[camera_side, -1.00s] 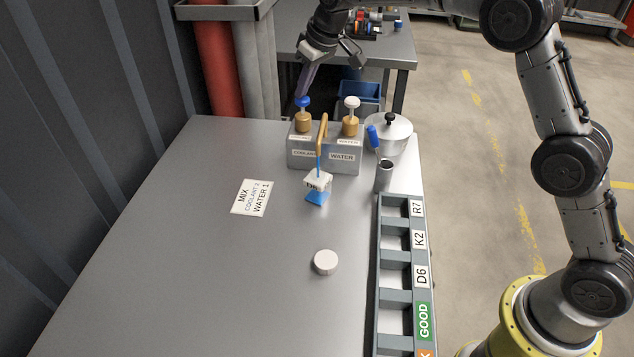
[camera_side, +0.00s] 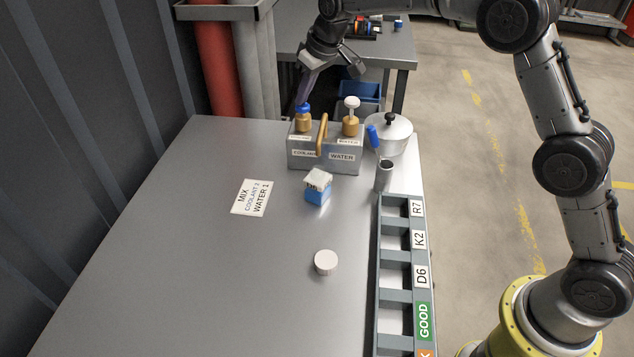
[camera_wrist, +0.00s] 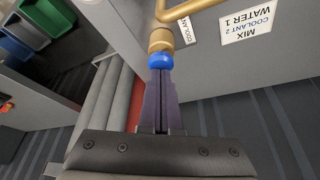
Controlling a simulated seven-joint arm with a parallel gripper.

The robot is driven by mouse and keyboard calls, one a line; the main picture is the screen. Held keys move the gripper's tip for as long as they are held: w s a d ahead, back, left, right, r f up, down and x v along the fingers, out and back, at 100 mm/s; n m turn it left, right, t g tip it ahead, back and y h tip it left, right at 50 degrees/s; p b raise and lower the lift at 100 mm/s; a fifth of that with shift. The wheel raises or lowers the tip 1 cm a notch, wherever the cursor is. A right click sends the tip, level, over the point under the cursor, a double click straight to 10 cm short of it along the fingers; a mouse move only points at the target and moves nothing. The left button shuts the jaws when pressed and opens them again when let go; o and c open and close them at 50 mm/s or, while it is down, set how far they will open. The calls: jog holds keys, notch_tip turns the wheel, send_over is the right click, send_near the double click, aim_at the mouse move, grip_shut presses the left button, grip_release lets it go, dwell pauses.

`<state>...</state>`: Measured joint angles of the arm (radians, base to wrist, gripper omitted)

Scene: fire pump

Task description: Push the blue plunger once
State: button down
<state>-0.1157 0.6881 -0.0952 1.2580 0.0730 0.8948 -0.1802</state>
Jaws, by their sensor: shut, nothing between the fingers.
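The blue plunger (camera_side: 303,109) stands on the brass collar at the left of the grey pump box (camera_side: 325,162), on the COOLANT side. Its knob sits low, close to the collar, with little stem showing. My gripper (camera_side: 302,100) is shut and empty, its fingertips at the top of the blue knob. In the wrist view the closed fingertips (camera_wrist: 160,72) meet the blue plunger (camera_wrist: 160,60), with the brass collar beyond it. A small cup (camera_side: 318,187), blue below and whitish above, stands in front of the brass spout (camera_side: 322,136).
The white plunger (camera_side: 351,103) stands raised on the WATER side. A lidded pot (camera_side: 390,135), a metal cylinder (camera_side: 384,176) and a slotted rack (camera_side: 394,270) are on the right. A white disc (camera_side: 325,262) and the MIX card (camera_side: 254,197) lie on the open tabletop.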

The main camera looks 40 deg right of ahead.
jog(key=shift+r, duration=1.85)
jog(key=shift+r, duration=0.1)
jog(key=shift+r, duration=2.9)
